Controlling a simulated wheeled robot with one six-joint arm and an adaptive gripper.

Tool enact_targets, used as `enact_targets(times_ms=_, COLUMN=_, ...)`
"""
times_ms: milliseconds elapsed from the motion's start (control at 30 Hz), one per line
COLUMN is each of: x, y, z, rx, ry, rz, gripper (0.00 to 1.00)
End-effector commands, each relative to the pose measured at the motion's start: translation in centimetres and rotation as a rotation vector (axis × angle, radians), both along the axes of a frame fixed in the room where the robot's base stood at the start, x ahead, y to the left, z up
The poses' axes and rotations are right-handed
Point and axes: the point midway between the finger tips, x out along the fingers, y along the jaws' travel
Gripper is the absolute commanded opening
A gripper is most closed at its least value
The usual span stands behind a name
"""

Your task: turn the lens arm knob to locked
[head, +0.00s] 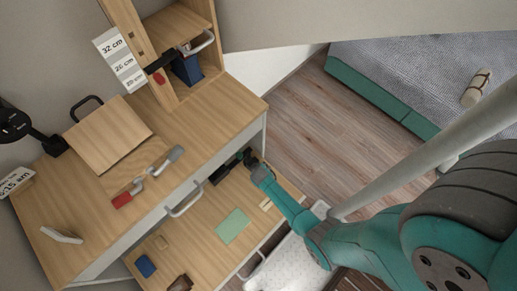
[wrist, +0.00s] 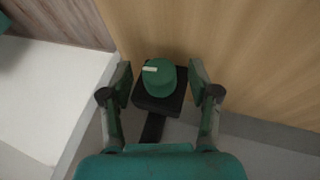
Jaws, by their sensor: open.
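In the wrist view a round green knob (wrist: 161,79) with a pale pointer mark sits on a square black base (wrist: 158,103). The mark lies toward the left of its top. A dark arm runs from the base toward the bottom of the picture. My gripper (wrist: 160,72) is open, with one finger on each side of the knob; I cannot tell whether either finger touches it. In the head view my gripper (head: 248,159) is at the desk's right edge, beside a dark object (head: 224,172). The knob cannot be made out there. No lock markings are legible.
The wooden desk (head: 215,120) holds a tilted wooden board (head: 107,135) and a red-ended tool (head: 122,199). An open drawer (head: 190,245) below holds a green pad (head: 232,226) and small items. A bed (head: 420,65) stands at right, with bare floor between.

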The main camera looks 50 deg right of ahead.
Motion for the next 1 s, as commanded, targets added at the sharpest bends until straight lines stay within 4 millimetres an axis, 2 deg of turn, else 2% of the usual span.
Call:
enact_targets(times_ms=233, x=0.01, y=-0.01, z=-0.03, rx=0.000, ry=0.000, rz=0.000, gripper=0.61)
enact_targets(times_ms=467, x=0.00, y=-0.01, z=-0.02, rx=0.000, ry=0.000, rz=0.000, gripper=0.04)
enact_targets(times_ms=500, x=0.00, y=-0.01, z=-0.02, rx=0.000, ry=0.000, rz=0.000, gripper=0.01)
enact_targets(times_ms=1000, x=-0.14, y=-0.25, z=-0.05, rx=0.107, ry=0.004, rz=-0.004, gripper=0.01)
